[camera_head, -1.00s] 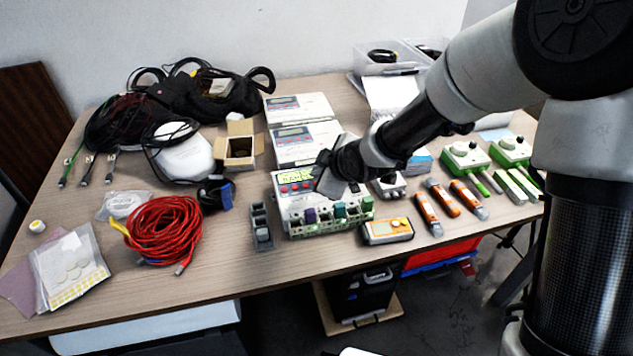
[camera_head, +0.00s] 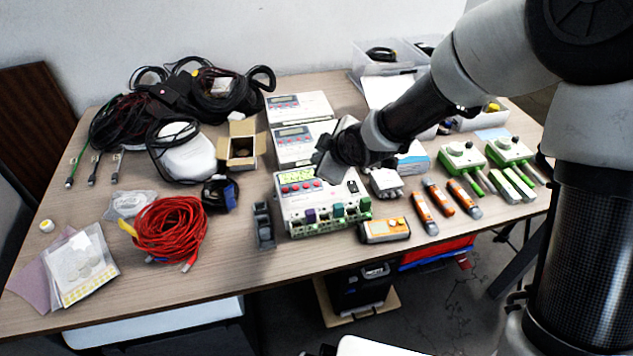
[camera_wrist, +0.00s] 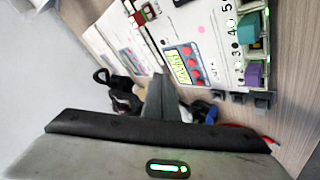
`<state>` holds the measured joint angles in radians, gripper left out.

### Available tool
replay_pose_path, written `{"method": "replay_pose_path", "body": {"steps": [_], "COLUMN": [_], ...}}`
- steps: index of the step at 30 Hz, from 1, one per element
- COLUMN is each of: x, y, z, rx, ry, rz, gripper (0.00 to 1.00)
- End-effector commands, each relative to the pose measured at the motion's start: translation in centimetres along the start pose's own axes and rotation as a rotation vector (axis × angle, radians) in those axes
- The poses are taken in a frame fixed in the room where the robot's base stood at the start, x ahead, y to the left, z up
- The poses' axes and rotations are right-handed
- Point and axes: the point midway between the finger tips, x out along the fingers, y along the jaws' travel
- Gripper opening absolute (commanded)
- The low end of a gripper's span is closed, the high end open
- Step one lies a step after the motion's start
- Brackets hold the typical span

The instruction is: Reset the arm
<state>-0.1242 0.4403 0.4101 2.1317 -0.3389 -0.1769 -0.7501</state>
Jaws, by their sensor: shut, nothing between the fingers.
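My gripper (camera_head: 324,167) is above the white control boxes near the middle of the table, in the head view. Its fingers are shut with nothing between them. The wrist view shows the closed fingers (camera_wrist: 159,98) over the gap beside the boxes. The nearest control box (camera_head: 321,196) has a lit green screen, red buttons and coloured plugs along its front. It also shows in the wrist view (camera_wrist: 205,40). The gripper hides part of the boxes behind it. I cannot tell whether it touches them.
A coiled red cable (camera_head: 170,229) and black cables (camera_head: 120,125) lie on the left. An orange meter (camera_head: 385,230), orange-handled tools (camera_head: 423,211) and green-white devices (camera_head: 462,156) lie on the right. An open cardboard box (camera_head: 240,150) stands behind.

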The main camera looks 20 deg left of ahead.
Motion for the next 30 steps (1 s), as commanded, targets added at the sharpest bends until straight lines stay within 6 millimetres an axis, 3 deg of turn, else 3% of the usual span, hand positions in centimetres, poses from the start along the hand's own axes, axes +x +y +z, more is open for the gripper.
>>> {"method": "replay_pose_path", "body": {"steps": [12,16,20,23,27,30], "x": [-0.1,-2.4,-8.5,-14.9,-23.8,-28.8], "y": [0.1,1.6,4.0,5.2,4.4,2.7], "z": [0.1,1.3,4.6,7.8,11.4,13.0], "rx": [0.002,0.046,0.184,0.358,0.635,0.821], "ry": [-0.003,-0.056,-0.185,-0.297,-0.411,-0.454], "rz": [0.002,0.024,0.079,0.141,0.226,0.272], "gripper": [0.00,0.00,0.00,0.00,0.00,0.00]}}
